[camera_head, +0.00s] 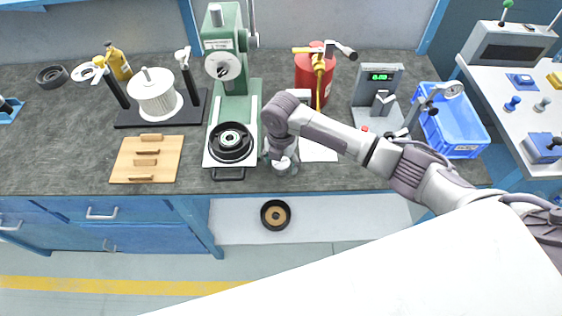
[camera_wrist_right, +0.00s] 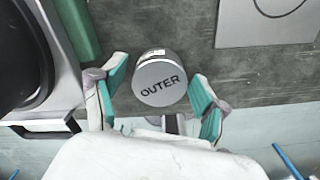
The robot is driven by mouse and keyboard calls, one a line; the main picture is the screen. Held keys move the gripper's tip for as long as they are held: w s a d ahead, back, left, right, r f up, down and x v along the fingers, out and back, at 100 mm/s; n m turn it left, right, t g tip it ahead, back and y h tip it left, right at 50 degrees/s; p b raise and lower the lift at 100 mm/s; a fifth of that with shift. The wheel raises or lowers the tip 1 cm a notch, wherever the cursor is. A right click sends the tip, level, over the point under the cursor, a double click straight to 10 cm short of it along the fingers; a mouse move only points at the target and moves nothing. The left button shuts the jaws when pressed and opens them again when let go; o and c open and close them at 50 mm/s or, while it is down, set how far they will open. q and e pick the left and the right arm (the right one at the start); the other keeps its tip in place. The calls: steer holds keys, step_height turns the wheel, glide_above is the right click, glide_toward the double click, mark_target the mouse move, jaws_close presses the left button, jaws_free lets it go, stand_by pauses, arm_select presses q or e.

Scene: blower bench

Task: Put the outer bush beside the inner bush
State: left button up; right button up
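The outer bush (camera_wrist_right: 158,82) is a short grey cylinder with OUTER written on its top, standing on the dark bench in the right wrist view. In the head view its pale top (camera_head: 283,163) shows close to the front bench edge, right of the green press. My right gripper (camera_wrist_right: 158,70) is open, with a teal-padded finger on each side of the bush and a visible gap to each. In the head view my right gripper (camera_head: 281,160) partly hides the bush. I cannot pick out the inner bush for certain. My left gripper is not in view.
The green press (camera_head: 226,70) with a dark ring on its plate stands close on the left. A white sheet (camera_head: 318,150) lies to the right, partly under my arm. A red canister (camera_head: 312,78), a gauge with a green display (camera_head: 378,80) and a blue crate (camera_head: 455,125) stand farther right.

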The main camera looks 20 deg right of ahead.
step_height(320, 180, up, 12)
steer(key=shift+r+b, duration=0.2)
steer(key=shift+b, duration=0.25)
stand_by(0.6)
